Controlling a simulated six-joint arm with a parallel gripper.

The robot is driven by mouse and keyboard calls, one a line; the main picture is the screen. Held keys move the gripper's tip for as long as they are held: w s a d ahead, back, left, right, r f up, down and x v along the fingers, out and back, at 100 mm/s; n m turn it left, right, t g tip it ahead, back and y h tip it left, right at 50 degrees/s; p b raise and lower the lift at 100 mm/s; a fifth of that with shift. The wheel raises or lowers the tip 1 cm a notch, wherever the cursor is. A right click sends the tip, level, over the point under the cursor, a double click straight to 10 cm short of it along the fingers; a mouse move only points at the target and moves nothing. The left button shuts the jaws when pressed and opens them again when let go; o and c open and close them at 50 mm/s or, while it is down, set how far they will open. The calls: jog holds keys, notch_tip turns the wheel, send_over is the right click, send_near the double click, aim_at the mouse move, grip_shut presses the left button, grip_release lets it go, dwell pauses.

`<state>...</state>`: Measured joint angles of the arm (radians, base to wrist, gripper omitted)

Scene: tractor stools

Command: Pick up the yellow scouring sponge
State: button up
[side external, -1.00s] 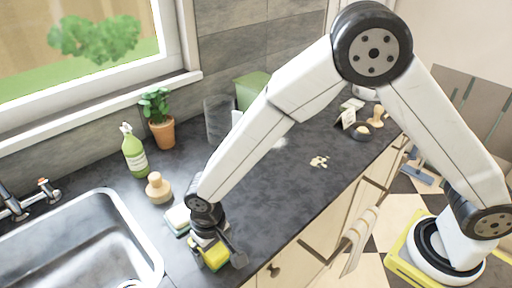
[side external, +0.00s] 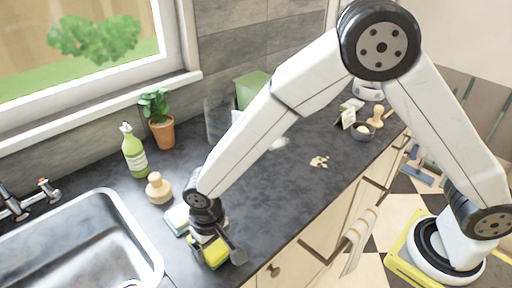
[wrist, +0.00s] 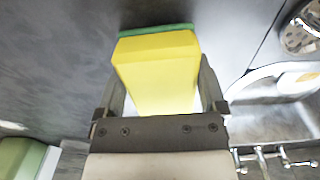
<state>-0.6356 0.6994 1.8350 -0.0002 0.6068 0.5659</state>
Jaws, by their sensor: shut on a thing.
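The yellow scouring sponge (wrist: 158,72) has a green scouring side and sits between the two fingers of my gripper (wrist: 158,88) in the wrist view. The fingers are shut on its two sides. In the side external view the sponge (side external: 215,252) shows low in my gripper (side external: 217,256), over the counter by the sink's right edge. I cannot tell whether it touches the counter. Part of it is hidden by the fingers.
A second, pale sponge (side external: 177,219) lies just behind my gripper. The steel sink (side external: 84,240) is at left.

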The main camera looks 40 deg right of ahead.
jog(key=shift+r, duration=0.55)
jog(key=s+d+r, duration=0.6)
jog(key=s+r, duration=0.4)
jog(key=s, duration=0.2)
jog(key=shift+d+r, duration=0.4)
jog(key=shift+s, duration=0.1)
